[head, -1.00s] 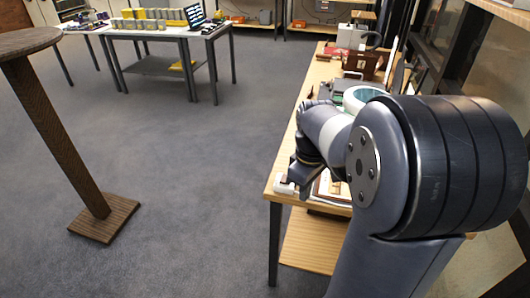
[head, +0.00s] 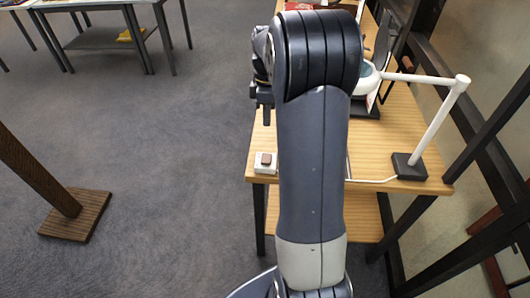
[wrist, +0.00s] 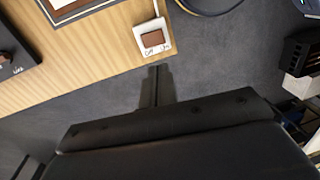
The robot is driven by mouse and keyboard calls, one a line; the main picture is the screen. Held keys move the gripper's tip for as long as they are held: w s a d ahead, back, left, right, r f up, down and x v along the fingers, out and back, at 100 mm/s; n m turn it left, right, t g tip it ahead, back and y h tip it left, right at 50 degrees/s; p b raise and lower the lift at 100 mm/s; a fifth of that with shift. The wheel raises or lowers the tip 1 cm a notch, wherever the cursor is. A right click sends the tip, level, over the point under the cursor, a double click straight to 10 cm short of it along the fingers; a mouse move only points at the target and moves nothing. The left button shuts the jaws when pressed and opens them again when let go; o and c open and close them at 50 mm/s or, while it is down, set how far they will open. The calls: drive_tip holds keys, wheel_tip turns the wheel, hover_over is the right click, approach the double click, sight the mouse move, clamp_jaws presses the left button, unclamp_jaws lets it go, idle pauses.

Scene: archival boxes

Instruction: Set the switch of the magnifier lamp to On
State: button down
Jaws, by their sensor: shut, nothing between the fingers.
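The magnifier lamp has a white jointed arm (head: 436,125), a black base (head: 409,167) on the wooden table and a ring head (head: 366,80) partly hidden by my arm. Its switch is a white box with a brown rocker (head: 265,162) at the table's near left corner. In the wrist view the switch (wrist: 153,37) shows the labels Off, left, and On, right; which side is pressed I cannot tell. My gripper (head: 266,117) is shut and empty, near the table's left edge beyond the switch. In the wrist view its fingertips (wrist: 156,70) appear just below the switch, apart from it.
The wooden table (head: 405,120) carries a white cord from the lamp base towards the switch. A framed item (wrist: 80,6) and a dark device (wrist: 14,55) show in the wrist view. A brown stand (head: 75,212) is on the left; carpet between is clear.

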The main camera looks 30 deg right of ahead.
sight(266, 161)
drive_tip(key=f, duration=0.4)
drive_tip(key=s+f+p, duration=0.1)
drive_tip(key=f, duration=0.4)
drive_tip(key=a+f, duration=0.1)
drive_tip(key=f, duration=0.3)
drive_tip(key=shift+s+f, duration=0.3)
drive_tip(key=shift+f, duration=0.1)
drive_tip(key=shift+s+a+f+t+b, duration=0.15)
drive_tip(key=shift+f+t+b, duration=0.15)
drive_tip(key=shift+f+b, duration=0.35)
drive_tip(key=shift+r, duration=0.45)
